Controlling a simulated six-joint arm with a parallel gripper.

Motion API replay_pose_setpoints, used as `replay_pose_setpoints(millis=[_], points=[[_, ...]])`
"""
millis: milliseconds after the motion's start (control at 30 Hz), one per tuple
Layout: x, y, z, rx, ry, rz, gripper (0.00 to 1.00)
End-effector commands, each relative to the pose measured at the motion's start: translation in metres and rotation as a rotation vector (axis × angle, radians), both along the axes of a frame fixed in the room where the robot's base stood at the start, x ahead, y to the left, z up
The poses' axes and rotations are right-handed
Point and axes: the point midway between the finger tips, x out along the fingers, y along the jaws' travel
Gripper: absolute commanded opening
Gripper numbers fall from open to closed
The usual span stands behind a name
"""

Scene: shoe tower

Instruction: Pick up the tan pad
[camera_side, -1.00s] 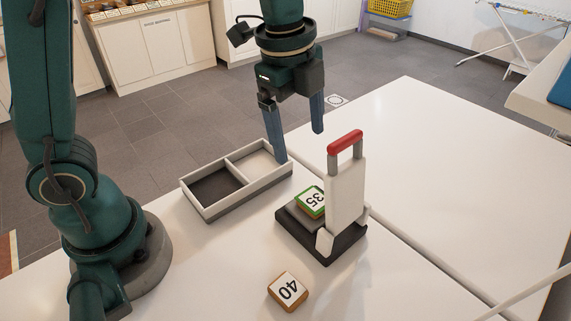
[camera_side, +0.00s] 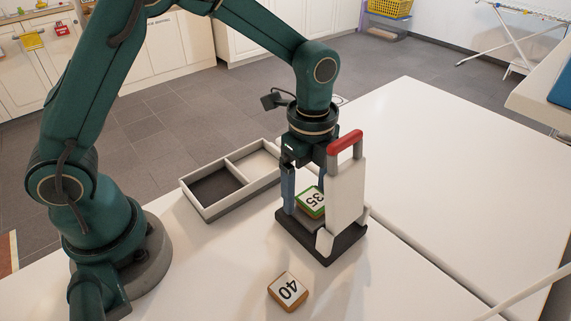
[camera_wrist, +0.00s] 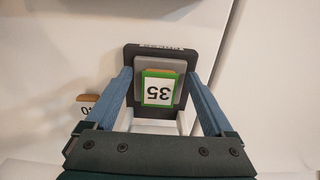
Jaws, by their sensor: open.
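A pad with tan-brown sides and a white top marked 40 (camera_side: 288,291) lies on the white table in front of the device; its edge shows at the left of the wrist view (camera_wrist: 88,98). A green-rimmed pad marked 35 (camera_side: 311,203) lies on the dark base of the device (camera_side: 327,249), and it also shows in the wrist view (camera_wrist: 158,89). My gripper (camera_wrist: 159,75) is open, pointing down, with its fingers on either side of the 35 pad. In the side view my gripper (camera_side: 305,198) is partly hidden behind the device's white upright plate.
The white upright plate (camera_side: 347,197) with a red handle (camera_side: 345,142) stands close to my gripper. A two-compartment tray (camera_side: 212,216) lies to the left and looks empty. The table to the right of the device is clear, apart from a seam.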

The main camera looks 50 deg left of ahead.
Motion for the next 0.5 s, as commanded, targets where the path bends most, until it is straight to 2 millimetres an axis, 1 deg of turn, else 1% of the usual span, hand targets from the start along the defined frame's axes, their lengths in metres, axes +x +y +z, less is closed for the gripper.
replay_pose_setpoints(millis=[100, 133, 167, 200, 267, 300, 333, 367, 500], points=[[0.0, 0.0, 0.0002, 0.0, 0.0, 0.0, 0.88], [0.0, 0.0, 0.0002, 0.0, 0.0, 0.0, 0.8], [-0.0001, 0.0, 0.0002, 0.0, 0.0, 0.0, 0.68], [-0.0001, 0.0, 0.0003, 0.0, 0.0, 0.0, 0.53], [-0.0001, 0.0, 0.0003, 0.0, 0.0, 0.0, 0.3], [-0.0001, 0.0, 0.0004, 0.0, 0.0, 0.0, 0.15], [-0.0001, 0.0, 0.0004, 0.0, 0.0, 0.0, 0.03], [-0.0001, 0.0, 0.0004, 0.0, 0.0, 0.0, 0.0], [0.0, 0.0, 0.0005, 0.0, 0.0, 0.0, 0.0]])
